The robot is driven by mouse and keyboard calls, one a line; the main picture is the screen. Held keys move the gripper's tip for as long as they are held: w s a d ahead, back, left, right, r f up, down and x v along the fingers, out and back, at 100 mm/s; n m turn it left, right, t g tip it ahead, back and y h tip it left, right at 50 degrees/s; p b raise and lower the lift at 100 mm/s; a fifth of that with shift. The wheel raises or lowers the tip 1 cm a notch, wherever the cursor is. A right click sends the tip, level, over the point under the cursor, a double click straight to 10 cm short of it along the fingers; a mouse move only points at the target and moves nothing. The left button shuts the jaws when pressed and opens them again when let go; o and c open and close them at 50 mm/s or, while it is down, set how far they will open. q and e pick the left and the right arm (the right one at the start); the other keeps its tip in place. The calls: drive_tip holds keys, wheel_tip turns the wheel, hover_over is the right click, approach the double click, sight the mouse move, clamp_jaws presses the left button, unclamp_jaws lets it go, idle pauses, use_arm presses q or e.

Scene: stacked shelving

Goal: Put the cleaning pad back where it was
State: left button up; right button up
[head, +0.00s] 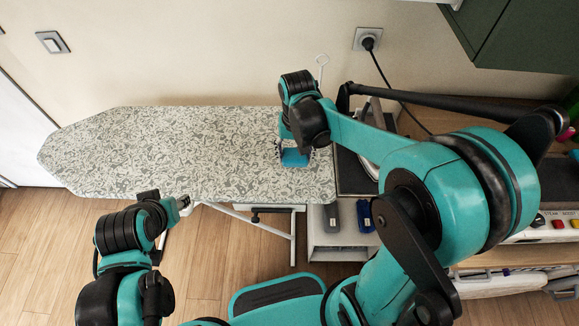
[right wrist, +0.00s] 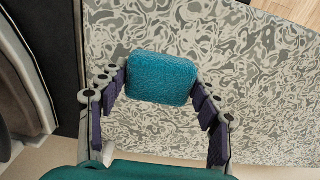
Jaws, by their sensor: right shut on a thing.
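The cleaning pad (right wrist: 161,77) is a small blue rounded block in the right wrist view, between the fingertips of my right gripper (right wrist: 160,85). My right gripper is shut on it. In the head view the pad (head: 294,158) shows as a blue patch under my right gripper (head: 291,147), over the right end of the ironing board (head: 170,150). I cannot tell whether the pad touches the board. My left gripper (head: 183,203) is at the lower left, in front of the board, and its fingers are too small to read.
A dark tray with an iron stands right of the board, partly hidden by my right arm. Below is a white shelf unit (head: 330,240) with a grey item (head: 331,217) and a blue item (head: 365,215). A socket (head: 368,39) with a cable is on the wall. The board's left side is clear.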

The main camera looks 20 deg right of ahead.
sight(290, 171)
drive_tip(key=shift+a+f, duration=0.5)
drive_tip(key=shift+a, duration=0.3)
drive_tip(key=shift+f+b, duration=0.95)
drive_tip(key=shift+f, duration=1)
drive_tip(key=shift+f, duration=0.15)
drive_tip(key=o, duration=1.2)
